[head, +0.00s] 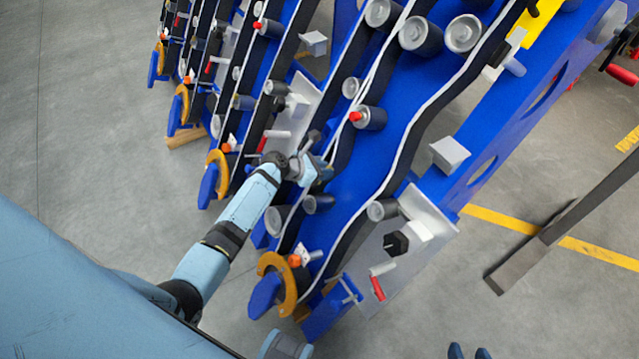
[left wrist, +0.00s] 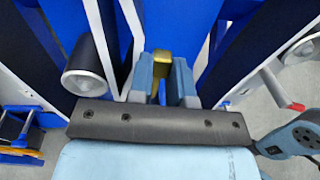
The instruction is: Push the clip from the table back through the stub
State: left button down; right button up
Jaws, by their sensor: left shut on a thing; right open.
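My left gripper (head: 314,172) is among the rollers and belts of the blue chassis in the head view. In the left wrist view its two blue fingers (left wrist: 162,88) are shut on a small brass-coloured piece, which may be the clip (left wrist: 162,64). The piece's far end is hidden. A pale stub with a red tip (head: 377,283) stands out of the plate at the lower right of the left gripper; I cannot tell whether it is the task's stub. My right gripper (head: 469,352) is open at the bottom edge, only its fingertips showing.
The blue chassis (head: 375,170) carries black belts and grey rollers close around my left gripper. A grey roller (left wrist: 85,72) stands left of the fingers in the left wrist view. An orange curved guard (head: 281,283) is below. The floor (head: 90,150) at left is clear.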

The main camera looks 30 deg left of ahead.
pick_arm(q)
jog(key=shift+s+a+f+n+t+y, duration=0.1)
jog(key=shift+a+f+n+t+y, duration=0.2)
jog(key=shift+f, duration=0.35)
jog(key=shift+s+a+f+n+t+y, duration=0.1)
jog(key=shift+a+f+n+t, duration=0.25)
jog(key=shift+f, duration=0.25)
jog(key=shift+d, duration=0.1)
jog(key=f, duration=0.1)
jog(key=s+f, duration=0.1)
jog(key=a+f+b, duration=0.1)
jog(key=shift+s+f, duration=0.1)
jog(key=shift+s, duration=0.2)
jog(key=shift+s+a+f, duration=0.1)
jog(key=shift+s+f, duration=0.15)
jog(key=shift+f, duration=0.15)
jog(key=shift+p, duration=0.35)
